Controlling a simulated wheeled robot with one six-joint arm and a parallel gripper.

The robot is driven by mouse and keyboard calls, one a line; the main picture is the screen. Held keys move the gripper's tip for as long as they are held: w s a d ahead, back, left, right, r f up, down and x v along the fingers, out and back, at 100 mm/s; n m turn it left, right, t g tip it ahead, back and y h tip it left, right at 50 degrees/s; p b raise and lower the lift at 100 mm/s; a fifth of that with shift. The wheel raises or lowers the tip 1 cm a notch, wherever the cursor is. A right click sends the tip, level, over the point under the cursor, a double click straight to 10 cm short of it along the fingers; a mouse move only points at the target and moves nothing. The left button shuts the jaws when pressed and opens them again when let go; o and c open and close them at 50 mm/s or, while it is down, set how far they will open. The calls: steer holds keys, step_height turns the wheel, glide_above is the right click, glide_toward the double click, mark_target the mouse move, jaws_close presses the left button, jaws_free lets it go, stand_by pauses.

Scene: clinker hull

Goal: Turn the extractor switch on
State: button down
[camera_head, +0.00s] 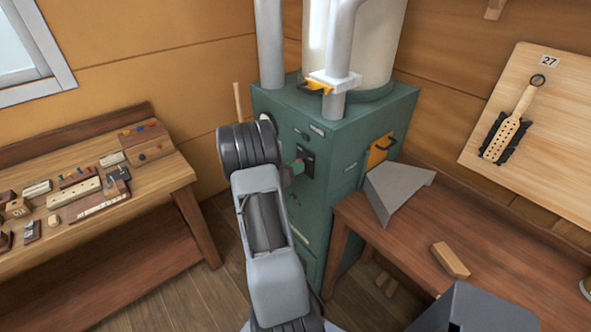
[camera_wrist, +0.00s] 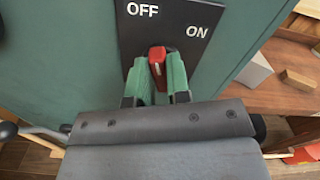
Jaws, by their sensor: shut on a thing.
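The extractor switch is a black plate (camera_wrist: 172,27) with white OFF and ON lettering and a red lever (camera_wrist: 157,54), on the front of the green extractor cabinet (camera_head: 345,135). In the wrist view, OFF is at upper left and ON is to its right and lower. My gripper (camera_wrist: 158,68) has its green fingers on either side of the red lever, shut on it. The lever stands below the lettering, nearer OFF than ON. The lever's base is hidden by the fingers. In the head view, my gripper (camera_head: 297,168) reaches the plate (camera_head: 307,160), and the lever is too small to tell.
A workbench (camera_head: 185,178) with many small parts stands at left. A brown table (camera_head: 400,232) at right holds a grey wedge-shaped piece (camera_head: 392,190) and a wooden block (camera_head: 450,260). A yellow-orange panel with a black handle (camera_head: 380,150) is on the cabinet's right side.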

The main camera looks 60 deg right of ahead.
steer(key=m+b, duration=0.3)
steer(key=b, duration=0.2)
steer(key=m+b, duration=0.4)
steer(key=b, duration=0.1)
steer(key=m+b, duration=0.3)
steer(key=b, duration=0.2)
steer(key=shift+s+a+f+m+b, duration=0.1)
steer(key=shift+s+f+m+b, duration=0.05)
steer(key=shift+s+m+b, duration=0.15)
steer(key=c, duration=1.1)
jaws_free()
steer(key=shift+w+a, duration=0.1)
steer(key=b+v, duration=0.1)
steer(key=v, duration=1.2)
steer(key=shift+w+a, duration=0.15)
steer(key=shift+a, duration=0.1)
